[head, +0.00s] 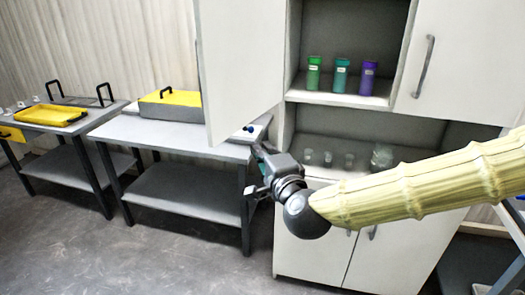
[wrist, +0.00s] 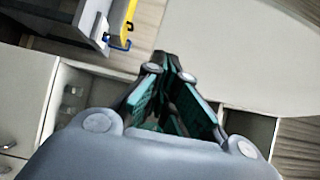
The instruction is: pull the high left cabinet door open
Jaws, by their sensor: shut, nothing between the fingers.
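The high left cabinet door (head: 240,65) is a plain white panel. It stands wide open, swung out to the left from the cabinet's left side, and its handle is not visible. In the wrist view a large pale panel (wrist: 235,50), probably this door, fills the upper right. My gripper (head: 257,150) is just below the door's lower edge in the head view, dark and empty. In the wrist view its fingers (wrist: 168,62) come together at the tips. I cannot tell whether they touch the door.
The open upper compartment holds green, teal and purple bottles (head: 341,76). The high right door (head: 450,60) is shut. Glassware (head: 381,157) stands on the shelf below. Left are a table (head: 180,135) with a yellow-lidded tank (head: 172,98) and another table with a yellow tray (head: 48,115).

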